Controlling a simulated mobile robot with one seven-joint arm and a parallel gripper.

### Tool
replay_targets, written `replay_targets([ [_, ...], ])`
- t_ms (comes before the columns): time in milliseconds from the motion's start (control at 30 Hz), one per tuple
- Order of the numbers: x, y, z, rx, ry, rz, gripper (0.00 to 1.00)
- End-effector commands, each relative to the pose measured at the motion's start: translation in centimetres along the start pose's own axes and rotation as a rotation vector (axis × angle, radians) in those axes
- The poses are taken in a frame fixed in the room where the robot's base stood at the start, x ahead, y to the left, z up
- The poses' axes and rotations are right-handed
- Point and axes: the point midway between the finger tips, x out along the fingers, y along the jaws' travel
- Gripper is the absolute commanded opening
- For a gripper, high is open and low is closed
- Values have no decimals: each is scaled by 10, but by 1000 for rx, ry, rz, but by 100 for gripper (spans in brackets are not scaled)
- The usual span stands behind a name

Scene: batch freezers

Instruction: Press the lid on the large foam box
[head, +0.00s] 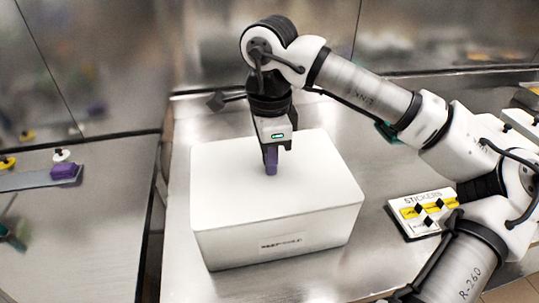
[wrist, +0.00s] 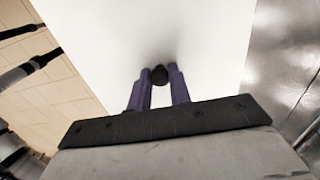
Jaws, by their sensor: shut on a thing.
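The large white foam box (head: 225,248) stands on the metal counter, with a printed label on its front. Its flat white lid (head: 225,190) lies over the top and also fills the middle of the wrist view (wrist: 110,35). I see no clear gap at the lid's front edge, but cannot tell how tightly it sits. My gripper (head: 270,172) points down at the middle of the lid. In the wrist view, its purple fingers (wrist: 159,82) are shut on a small dark knob (wrist: 159,74) on the lid. The fingers hide the knob in the head view.
A stickers board (head: 422,212) with yellow and black pieces lies right of the box. A separate counter at left holds a purple block (head: 65,172) and small yellow and white items. Bare metal lies in front and right of the box. Steel walls stand behind.

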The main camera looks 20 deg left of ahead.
Motion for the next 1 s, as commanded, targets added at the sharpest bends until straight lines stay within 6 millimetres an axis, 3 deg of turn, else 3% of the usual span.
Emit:
replay_targets([
  [433, 0, 0, 0, 0, 0, 0, 0],
  [467, 0, 0, 0, 0, 0, 0, 22],
  [600, 0, 0, 0, 0, 0, 0, 41],
  [633, 0, 0, 0, 0, 0, 0, 45],
  [833, 0, 0, 0, 0, 0, 0, 45],
  [1000, 0, 0, 0, 0, 0, 0, 67],
])
